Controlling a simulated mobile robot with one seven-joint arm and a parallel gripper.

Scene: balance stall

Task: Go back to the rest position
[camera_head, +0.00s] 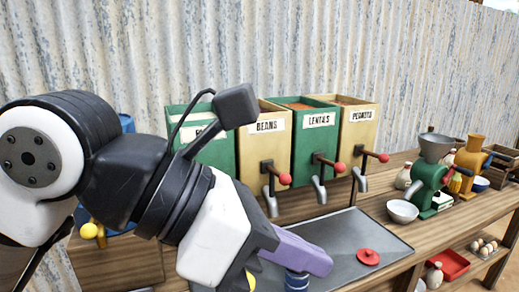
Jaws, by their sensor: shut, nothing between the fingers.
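My gripper (316,262) is in the lower middle of the head view, at the end of my black and white arm, which fills the left side. Its purple fingers are shut with nothing seen between them. They are in front of the grey metal tray (385,238) on the wooden counter. A small blue container (297,281) shows just below the fingers; how far apart they are, I cannot tell. My arm hides part of the counter and the leftmost dispenser.
Behind are dispensers with red-knobbed taps, labelled beans (265,126), lentils (320,121) and another (361,115). A red lid (368,257) lies on the tray. At right are a white bowl (402,211), a green grinder (428,180) and a yellow grinder (470,158). A red tray (449,265) sits below.

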